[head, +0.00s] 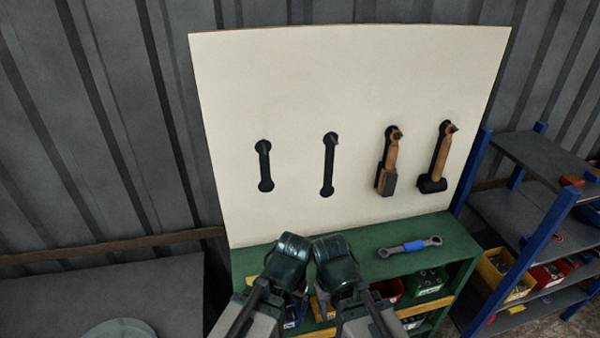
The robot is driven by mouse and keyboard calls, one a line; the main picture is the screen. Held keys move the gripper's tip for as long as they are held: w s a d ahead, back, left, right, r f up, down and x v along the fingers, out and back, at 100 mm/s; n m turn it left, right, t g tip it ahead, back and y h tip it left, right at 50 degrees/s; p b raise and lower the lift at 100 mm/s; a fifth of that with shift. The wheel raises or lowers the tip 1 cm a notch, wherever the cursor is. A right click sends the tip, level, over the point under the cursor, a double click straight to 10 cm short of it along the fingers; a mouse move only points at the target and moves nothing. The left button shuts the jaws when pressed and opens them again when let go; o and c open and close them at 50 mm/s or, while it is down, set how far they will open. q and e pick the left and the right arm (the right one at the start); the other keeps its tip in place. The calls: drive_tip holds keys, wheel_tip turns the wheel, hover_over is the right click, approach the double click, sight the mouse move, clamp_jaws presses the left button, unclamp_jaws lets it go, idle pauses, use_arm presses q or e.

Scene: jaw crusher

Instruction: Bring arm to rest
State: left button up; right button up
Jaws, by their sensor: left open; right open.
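My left gripper (288,257) and my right gripper (335,262) are close side by side at the bottom middle, in front of the green bench (455,240). Both are dark and rounded at the end of grey arms that come up from the lower edge. The fingers are hard to make out, and I see nothing held in either one. A grey wrench (410,247) with a blue band lies on the bench top, right of my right gripper and apart from it.
A pale board (300,90) behind the bench carries two black holders (265,166) and two wooden-handled hammers (388,165). Coloured bins (427,281) sit under the bench top. A blue-framed rack (553,225) stands right. A grey surface (60,290) lies left.

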wheel_tip(320, 180, down, 12)
drive_tip(key=b, duration=1)
drive_tip(key=shift+b, duration=0.4)
